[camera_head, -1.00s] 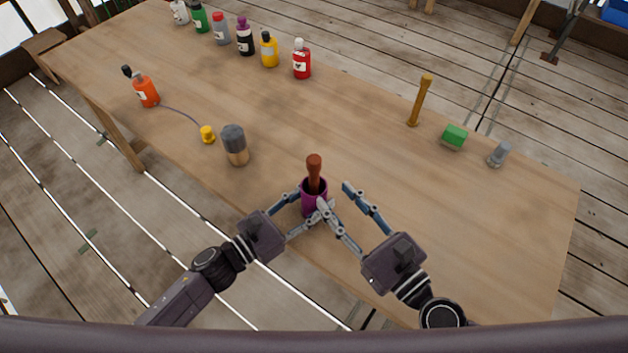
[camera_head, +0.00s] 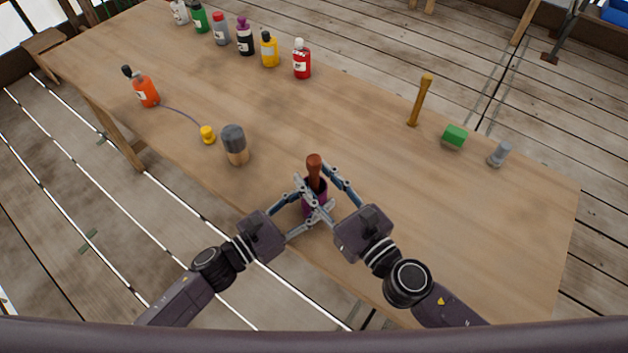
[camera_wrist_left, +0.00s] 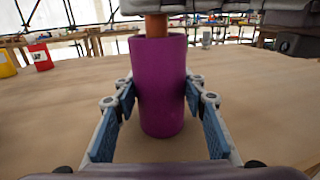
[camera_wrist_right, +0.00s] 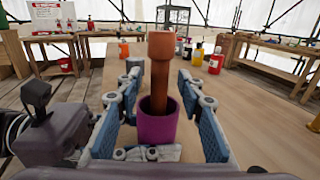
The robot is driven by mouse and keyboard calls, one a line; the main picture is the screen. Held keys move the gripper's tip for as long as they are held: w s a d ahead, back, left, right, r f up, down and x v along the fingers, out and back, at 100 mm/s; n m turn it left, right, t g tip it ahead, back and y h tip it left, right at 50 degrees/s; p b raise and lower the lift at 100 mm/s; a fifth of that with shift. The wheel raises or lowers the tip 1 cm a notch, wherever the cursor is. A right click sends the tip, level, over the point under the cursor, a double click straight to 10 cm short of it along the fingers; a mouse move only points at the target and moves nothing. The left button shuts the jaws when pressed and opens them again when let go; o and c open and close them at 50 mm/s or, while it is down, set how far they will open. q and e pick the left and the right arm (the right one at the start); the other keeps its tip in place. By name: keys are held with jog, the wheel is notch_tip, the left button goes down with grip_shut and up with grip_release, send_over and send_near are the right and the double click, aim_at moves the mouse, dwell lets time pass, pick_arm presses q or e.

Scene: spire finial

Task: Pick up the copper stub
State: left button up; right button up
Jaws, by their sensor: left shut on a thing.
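The copper stub (camera_head: 314,166) is a red-brown rod with a thicker head, standing upright in a purple cup (camera_wrist_right: 157,131) near the table's front edge. My left gripper (camera_head: 311,208) is shut on the purple cup; in the left wrist view its fingers flank the cup (camera_wrist_left: 163,90). My right gripper (camera_head: 314,179) is open just above the cup, with its fingers on either side of the stub. In the right wrist view the stub (camera_wrist_right: 160,62) stands between the spread fingers, with space visible on both sides. The stub's lower end is hidden inside the cup.
A grey-topped wooden piece (camera_head: 235,145) stands left of the cup. A yellow cap (camera_head: 208,134) is corded to an orange bottle (camera_head: 146,91). Several bottles line the far edge. A wooden peg (camera_head: 420,101), green block (camera_head: 455,137) and grey piece (camera_head: 499,154) stand right. The middle is clear.

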jog(key=shift+w+a, duration=0.15)
jog(key=shift+w, duration=0.1)
grip_shut()
jog(key=shift+r, duration=0.1)
dwell(0.3)
notch_tip(320, 180, up, 10)
jog(key=shift+f, duration=0.1)
dwell(0.5)
